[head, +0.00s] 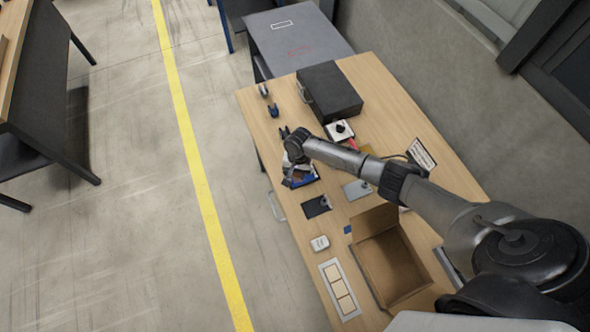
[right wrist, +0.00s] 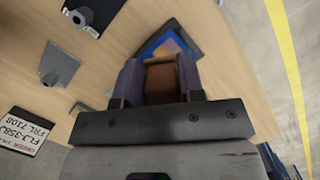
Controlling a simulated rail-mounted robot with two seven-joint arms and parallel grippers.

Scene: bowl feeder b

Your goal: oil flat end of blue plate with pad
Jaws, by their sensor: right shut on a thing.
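My right gripper (right wrist: 156,78) is shut on a brown block-like piece (right wrist: 162,82), which looks like the pad. In the head view this gripper (head: 293,174) is low over the table's left edge. A blue piece (right wrist: 166,48) with an orange-brown patch lies just beyond the fingers, on a dark flat base (right wrist: 188,32). It looks like the blue plate and also shows in the head view (head: 302,182). Its flat end cannot be told clearly. Whether the held piece touches it cannot be told. My left gripper is not in view.
The wooden table (head: 390,115) also bears a black box (head: 330,92), an open cardboard box (head: 388,262), a dark plate (head: 317,207), a grey plate (head: 357,189), a framed strip (head: 340,290) and a sign card (head: 422,155). Floor lies open to the left.

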